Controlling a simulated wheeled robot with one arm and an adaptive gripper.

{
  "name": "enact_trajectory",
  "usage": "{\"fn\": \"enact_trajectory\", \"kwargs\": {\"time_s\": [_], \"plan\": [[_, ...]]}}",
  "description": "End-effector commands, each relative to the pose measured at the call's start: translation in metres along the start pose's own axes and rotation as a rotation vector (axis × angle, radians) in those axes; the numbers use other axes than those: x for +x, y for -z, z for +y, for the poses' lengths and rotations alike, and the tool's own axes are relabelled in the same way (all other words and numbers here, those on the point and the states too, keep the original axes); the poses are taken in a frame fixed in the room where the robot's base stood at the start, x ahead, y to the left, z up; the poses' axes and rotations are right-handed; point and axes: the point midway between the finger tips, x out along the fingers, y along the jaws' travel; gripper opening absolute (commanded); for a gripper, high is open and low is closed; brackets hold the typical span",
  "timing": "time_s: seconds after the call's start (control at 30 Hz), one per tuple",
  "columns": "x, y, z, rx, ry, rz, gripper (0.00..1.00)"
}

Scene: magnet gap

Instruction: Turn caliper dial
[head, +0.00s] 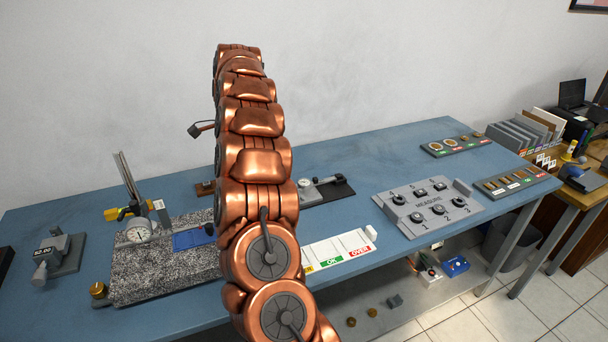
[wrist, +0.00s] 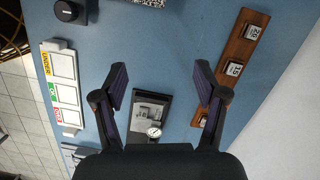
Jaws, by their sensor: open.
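A small round white dial (wrist: 153,132) shows in the wrist view, low between my fingers, with a grey body on a black base (wrist: 152,98). In the head view, the dial (head: 304,183) and its black base (head: 342,188) lie on the bench just right of my arm, which hides the left part. My gripper (wrist: 161,78) is open and empty in the wrist view, one finger on each side of the base and apart from the dial. In the head view my arm hides the gripper.
An UNDER/OK/OVER card (head: 340,250) lies near the front edge. A wooden rack (wrist: 238,58) of numbered blocks lies along the wall side. A granite plate (head: 150,275) with a dial stand (head: 137,232) is at left. A MEASURE panel (head: 428,207) is at right.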

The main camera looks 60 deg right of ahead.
Motion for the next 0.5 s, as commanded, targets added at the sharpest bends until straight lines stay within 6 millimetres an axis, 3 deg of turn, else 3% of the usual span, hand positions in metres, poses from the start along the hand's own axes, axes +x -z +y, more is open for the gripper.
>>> {"fn": "enact_trajectory", "kwargs": {"time_s": [0.03, 0.2, 0.5], "plan": [[0.001, 0.021, -0.005, 0.071, 0.003, 0.008, 0.72], [0.002, 0.086, -0.012, 0.307, 0.027, 0.041, 0.72], [0.008, 0.196, 0.003, 0.708, 0.063, 0.121, 0.72]]}}
